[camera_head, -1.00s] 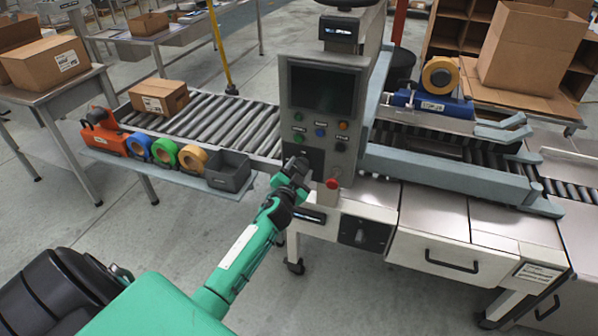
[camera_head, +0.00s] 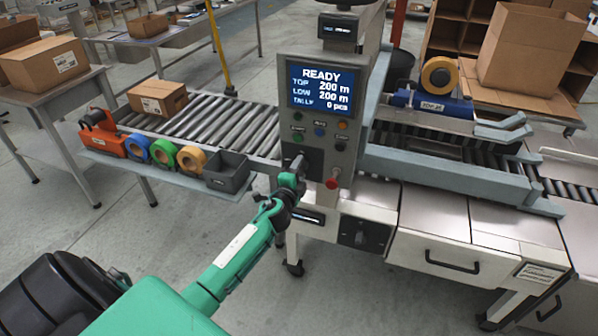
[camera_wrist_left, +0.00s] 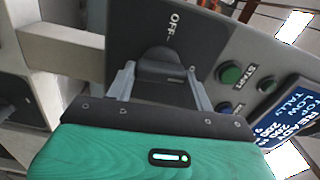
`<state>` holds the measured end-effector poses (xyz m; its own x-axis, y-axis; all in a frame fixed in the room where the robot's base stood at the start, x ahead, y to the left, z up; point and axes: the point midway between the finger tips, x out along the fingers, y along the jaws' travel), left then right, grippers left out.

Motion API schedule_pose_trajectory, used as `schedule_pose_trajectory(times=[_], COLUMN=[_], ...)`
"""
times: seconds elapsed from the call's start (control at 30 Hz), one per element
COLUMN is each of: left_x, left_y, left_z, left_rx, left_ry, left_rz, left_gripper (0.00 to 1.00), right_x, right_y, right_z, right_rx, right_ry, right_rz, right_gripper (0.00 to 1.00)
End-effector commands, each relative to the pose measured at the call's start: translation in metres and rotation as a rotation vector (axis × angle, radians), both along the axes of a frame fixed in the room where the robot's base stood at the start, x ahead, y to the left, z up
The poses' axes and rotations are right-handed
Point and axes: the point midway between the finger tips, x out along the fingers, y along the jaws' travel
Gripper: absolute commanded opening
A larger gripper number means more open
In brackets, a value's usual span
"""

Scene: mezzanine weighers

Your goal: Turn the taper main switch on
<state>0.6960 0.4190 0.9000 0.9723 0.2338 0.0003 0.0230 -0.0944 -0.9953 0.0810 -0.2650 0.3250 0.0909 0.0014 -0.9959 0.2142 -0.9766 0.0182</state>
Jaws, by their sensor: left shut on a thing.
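The taper's control box stands in the middle of the head view, with its screen (camera_head: 320,87) lit blue and reading READY, TOP 200 m, LOW 200 m and a tally of 0 pcs. The main switch knob (camera_wrist_left: 163,62) is dark and sits on a dark plate (camera_wrist_left: 125,20) marked OFF in the left wrist view. My left gripper (camera_head: 294,167) is at the lower left of the box. In the left wrist view its two fingers (camera_wrist_left: 161,85) are shut on the knob, one on each side. The knob's pointing direction is partly hidden. My right gripper is out of view.
A red button (camera_head: 332,183) and several coloured buttons are close to the switch. A shelf with tape rolls (camera_head: 163,150) and a grey bin (camera_head: 228,171) lies left of my arm. A box (camera_head: 158,98) sits on the roller conveyor (camera_head: 222,120).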

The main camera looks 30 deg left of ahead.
Motion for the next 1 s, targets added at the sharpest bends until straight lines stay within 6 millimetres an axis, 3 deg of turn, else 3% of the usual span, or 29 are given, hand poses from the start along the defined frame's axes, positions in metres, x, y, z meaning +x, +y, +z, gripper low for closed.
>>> schedule_pose_trajectory(times=[0.33, 0.8, 0.83, 0.9, 1.0], left_x=[-0.0002, -0.0003, -0.0003, -0.0003, -0.0001], left_y=[-0.0010, -0.0010, -0.0010, -0.0009, -0.0007], left_z=[-0.0017, -0.0021, -0.0021, -0.0019, -0.0015], left_rx=[0.101, 0.111, 0.111, 0.111, 0.110], left_ry=[0.026, 0.029, 0.029, 0.029, 0.028], left_rz=[-0.001, -0.001, -0.001, -0.001, -0.001], left_gripper=[0.30, 0.30, 0.59, 0.72, 0.75], right_x=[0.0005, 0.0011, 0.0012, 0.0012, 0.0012], right_y=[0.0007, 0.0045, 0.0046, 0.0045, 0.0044], right_z=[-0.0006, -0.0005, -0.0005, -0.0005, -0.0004], right_rx=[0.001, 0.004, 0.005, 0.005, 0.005], right_ry=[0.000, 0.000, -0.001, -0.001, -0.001], right_rz=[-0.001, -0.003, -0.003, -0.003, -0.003], right_gripper=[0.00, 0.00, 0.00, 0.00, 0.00])
